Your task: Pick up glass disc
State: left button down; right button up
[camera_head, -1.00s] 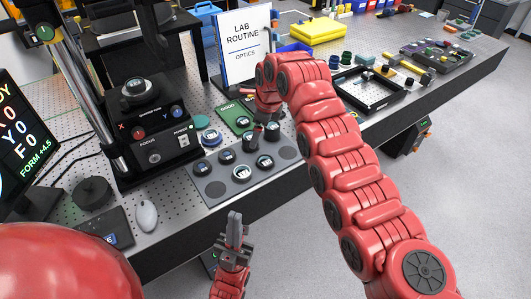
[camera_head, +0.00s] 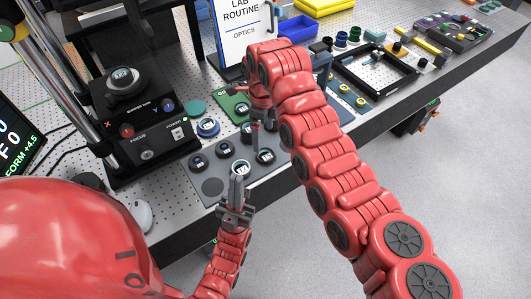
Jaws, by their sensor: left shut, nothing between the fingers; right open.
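Several glass discs with dark rims and pale labels sit on a grey tray (camera_head: 183,173); one glass disc (camera_head: 241,168) is near its front and another (camera_head: 265,156) is to the right. More discs sit on the green pad (camera_head: 228,103) and just left of it (camera_head: 208,127). I cannot tell which disc is meant. My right gripper (camera_head: 256,145) points down over the back of the tray, open, with no disc visibly held; its fingers are small and partly blend with the discs. My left gripper (camera_head: 236,182) is shut and empty at the tray's front edge.
The black interferometer (camera_head: 150,143) stands at left with a disc on its stage (camera_head: 124,78). A sign (camera_head: 238,30) stands behind. A black frame tray (camera_head: 380,70) and tool trays lie to the right. A white mouse (camera_head: 141,213) lies at the front left.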

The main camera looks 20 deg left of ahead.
aim_at(265, 154)
jog(key=shift+s+d+f+p, duration=0.1)
jog(key=shift+s+f+p, duration=0.05)
jog(key=shift+f, duration=0.45)
jog(key=shift+s+f+p, duration=0.1)
jog(key=shift+f+p, duration=0.05)
jog(key=shift+f, duration=0.75)
jog(key=shift+w+f+p, duration=0.15)
jog(key=shift+f+p, duration=0.05)
jog(key=shift+p, duration=0.1)
notch_tip(265, 154, down, 3)
jog(key=shift+d+f+p, duration=0.15)
jog(key=shift+f+p, duration=0.05)
jog(key=shift+p, duration=1)
jog(key=shift+f, duration=0.8)
jog(key=c, duration=1.4)
